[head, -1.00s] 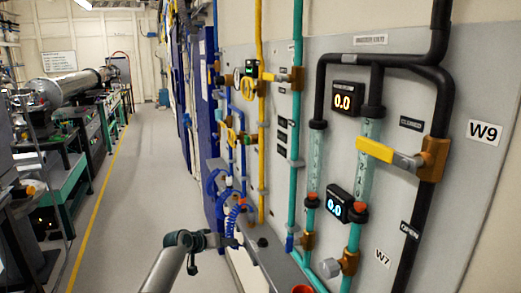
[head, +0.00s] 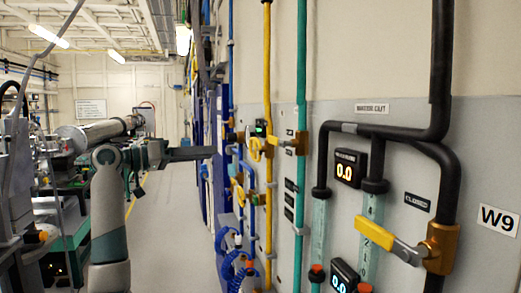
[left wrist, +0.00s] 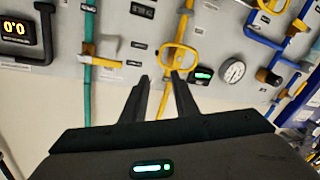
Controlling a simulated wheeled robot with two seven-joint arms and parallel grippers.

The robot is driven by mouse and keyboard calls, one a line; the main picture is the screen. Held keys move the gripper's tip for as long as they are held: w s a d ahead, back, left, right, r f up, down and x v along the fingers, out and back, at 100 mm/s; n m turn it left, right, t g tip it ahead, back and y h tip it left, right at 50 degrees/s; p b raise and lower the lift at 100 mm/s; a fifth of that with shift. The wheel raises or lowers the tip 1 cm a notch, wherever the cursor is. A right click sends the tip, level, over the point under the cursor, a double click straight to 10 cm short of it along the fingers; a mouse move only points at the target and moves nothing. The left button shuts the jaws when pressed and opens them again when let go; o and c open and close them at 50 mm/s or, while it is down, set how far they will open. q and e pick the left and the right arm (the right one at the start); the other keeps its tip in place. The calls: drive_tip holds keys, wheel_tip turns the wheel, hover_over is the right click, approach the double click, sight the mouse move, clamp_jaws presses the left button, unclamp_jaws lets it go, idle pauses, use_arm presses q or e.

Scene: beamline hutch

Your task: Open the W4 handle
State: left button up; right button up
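No W4 label is readable, so I cannot tell which handle is W4. A yellow loop handle (head: 256,148) sits on the yellow pipe; it also shows in the left wrist view (left wrist: 178,56). A yellow lever (head: 278,143) sits on the teal pipe beside it, seen also in the left wrist view (left wrist: 106,62). A larger yellow lever (head: 374,231) lies near the W9 label, by a "CLOSED" tag. My left gripper (head: 212,153) is raised left of the panel. In the left wrist view its fingers (left wrist: 160,78) are apart and empty, pointing towards the loop handle. My right gripper is not in view.
The grey panel (head: 405,150) carries black pipes, a blue pipe (head: 232,80), a round gauge (left wrist: 233,71) and a lit display (head: 346,168). Blue coiled hoses (head: 232,265) hang low. Benches with equipment stand at the left, across the aisle.

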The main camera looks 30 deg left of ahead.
sight(259, 148)
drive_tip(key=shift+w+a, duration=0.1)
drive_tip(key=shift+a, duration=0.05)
